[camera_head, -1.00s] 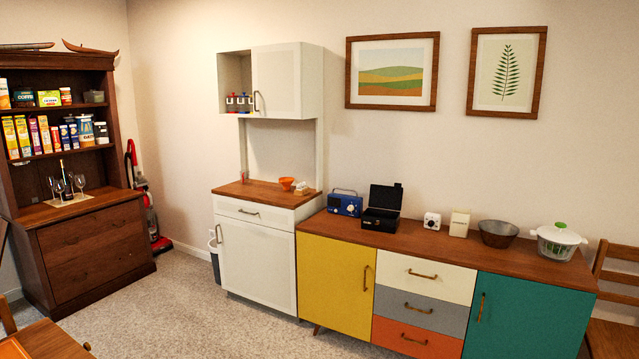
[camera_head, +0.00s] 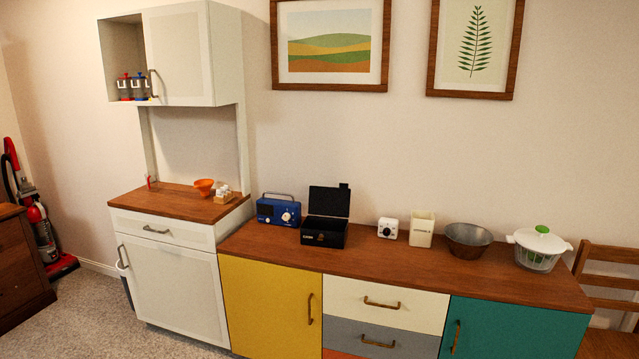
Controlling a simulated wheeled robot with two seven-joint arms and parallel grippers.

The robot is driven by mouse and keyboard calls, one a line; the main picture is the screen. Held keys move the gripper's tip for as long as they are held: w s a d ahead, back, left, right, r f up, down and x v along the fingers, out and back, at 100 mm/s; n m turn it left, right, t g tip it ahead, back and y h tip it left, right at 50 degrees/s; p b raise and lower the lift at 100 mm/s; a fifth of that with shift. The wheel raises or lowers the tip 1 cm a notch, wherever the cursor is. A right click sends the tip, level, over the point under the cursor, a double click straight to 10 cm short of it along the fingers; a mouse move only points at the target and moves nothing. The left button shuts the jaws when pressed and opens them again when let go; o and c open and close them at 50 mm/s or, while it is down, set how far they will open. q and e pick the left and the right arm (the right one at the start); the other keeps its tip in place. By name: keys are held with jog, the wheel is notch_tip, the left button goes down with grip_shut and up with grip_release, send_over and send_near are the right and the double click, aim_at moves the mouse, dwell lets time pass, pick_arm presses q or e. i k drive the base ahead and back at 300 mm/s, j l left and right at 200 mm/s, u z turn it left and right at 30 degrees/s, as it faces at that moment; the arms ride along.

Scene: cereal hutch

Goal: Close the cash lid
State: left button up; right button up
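A black cash box (camera_head: 324,233) stands on the wooden top of the coloured sideboard. Its black lid (camera_head: 330,202) is open and stands upright at the back of the box. The inside of the box is mostly hidden by its front wall. Neither of my grippers shows in the head view.
A blue radio (camera_head: 279,210) stands just left of the box. To its right are a white timer (camera_head: 388,228), a cream canister (camera_head: 422,229), a metal bowl (camera_head: 468,240) and a salad spinner (camera_head: 537,248). The sideboard top (camera_head: 400,262) is clear in front. A white hutch (camera_head: 170,255) adjoins left.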

aim_at(330, 202)
jog(key=i+j, duration=0.1)
jog(key=i, duration=0.9)
